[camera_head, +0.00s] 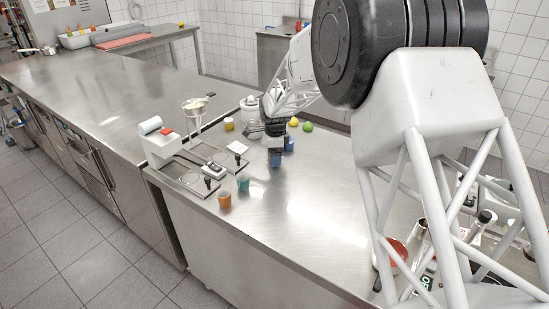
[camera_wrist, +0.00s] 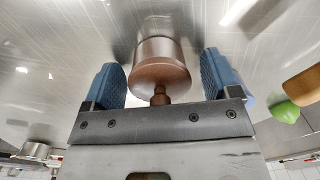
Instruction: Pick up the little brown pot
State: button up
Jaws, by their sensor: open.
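The little brown pot (camera_wrist: 160,68) shows in the wrist view, with a shiny copper-brown body and a small knob towards my gripper. My gripper (camera_wrist: 163,80) is open, with one blue finger on each side of the pot. In the head view my gripper (camera_head: 281,153) is low over the steel counter, and I cannot make out the pot there.
A lime (camera_head: 308,127) and a lemon (camera_head: 293,122) lie just behind my gripper. An orange cup (camera_head: 224,200) and a teal cup (camera_head: 243,182) stand at the counter's front left edge, near a white appliance (camera_head: 160,146). The counter's front middle (camera_head: 300,220) is clear.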

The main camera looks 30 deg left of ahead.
grip_shut()
dwell(0.6)
